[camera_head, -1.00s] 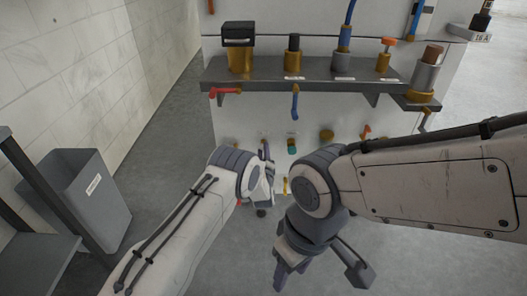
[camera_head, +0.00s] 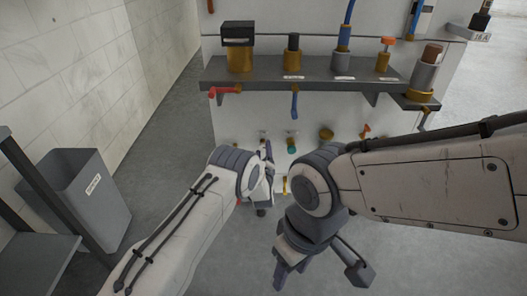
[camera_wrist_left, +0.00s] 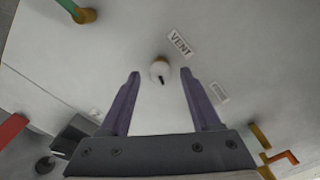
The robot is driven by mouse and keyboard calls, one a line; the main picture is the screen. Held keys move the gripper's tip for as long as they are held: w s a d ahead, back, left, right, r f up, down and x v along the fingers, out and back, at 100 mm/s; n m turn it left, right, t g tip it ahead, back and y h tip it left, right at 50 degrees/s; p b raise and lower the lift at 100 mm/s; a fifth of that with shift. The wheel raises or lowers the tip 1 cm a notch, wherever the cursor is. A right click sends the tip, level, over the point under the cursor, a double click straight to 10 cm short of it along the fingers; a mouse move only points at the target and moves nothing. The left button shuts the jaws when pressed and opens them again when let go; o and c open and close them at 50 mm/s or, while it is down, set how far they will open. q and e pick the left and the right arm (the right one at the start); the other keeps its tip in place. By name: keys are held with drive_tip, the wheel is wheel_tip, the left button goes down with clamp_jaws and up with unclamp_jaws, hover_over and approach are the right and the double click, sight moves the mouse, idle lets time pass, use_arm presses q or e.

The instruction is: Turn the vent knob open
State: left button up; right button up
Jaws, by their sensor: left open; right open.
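I cannot tell whether the fingertips reach the knob's depth. In the head view my left gripper (camera_head: 266,182) is in front of the lower panel, and I cannot make out the vent knob there. My right gripper (camera_head: 322,277) is open and empty, lower and to the right.
A grey shelf (camera_head: 270,82) with several brass fittings juts out above my grippers. A red handle (camera_head: 224,91) and a blue lever (camera_head: 295,105) hang under it. A teal knob (camera_head: 292,149) is close to my left gripper. A grey bin (camera_head: 108,212) stands at left.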

use_arm(q)
drive_tip(key=shift+s+r, duration=0.1)
drive_tip(key=shift+s, duration=0.35)
drive_tip(key=s+p, duration=0.3)
drive_tip(key=s, duration=0.6)
drive_tip(key=shift+s+p, duration=0.25)
drive_tip(key=shift+p, duration=0.15)
